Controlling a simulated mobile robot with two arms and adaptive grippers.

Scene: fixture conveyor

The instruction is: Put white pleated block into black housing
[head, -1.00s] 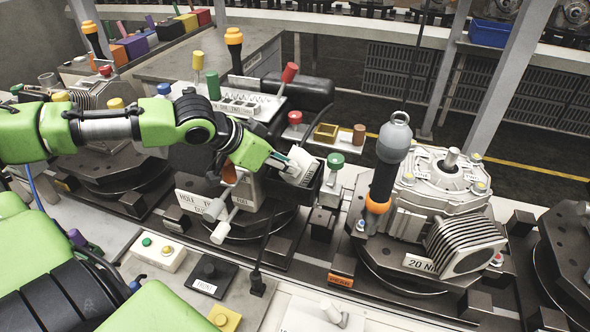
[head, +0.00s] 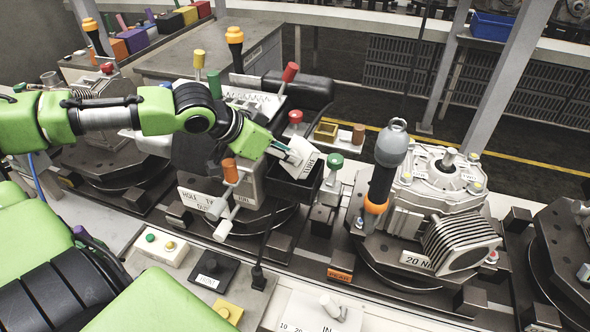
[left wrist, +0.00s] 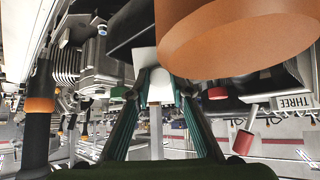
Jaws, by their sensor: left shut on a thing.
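The white pleated block (head: 301,153) is tilted in my left gripper (head: 287,153), above the mouth of the black housing (head: 294,190). The housing is a dark open-topped box, and its dark inside shows below the block. Whether the block's lower edge touches the housing rim I cannot tell. In the left wrist view, the green fingers (left wrist: 160,100) are closed on the white block (left wrist: 158,85), which is partly hidden by the fingers. My right gripper is not in view.
An orange-topped lever (head: 230,171) stands close by the left gripper. A green knob (head: 335,161) is just right of the housing. A red-handled lever (head: 290,72) rises behind. The grey gearbox (head: 440,215) with a black and orange handle is further right.

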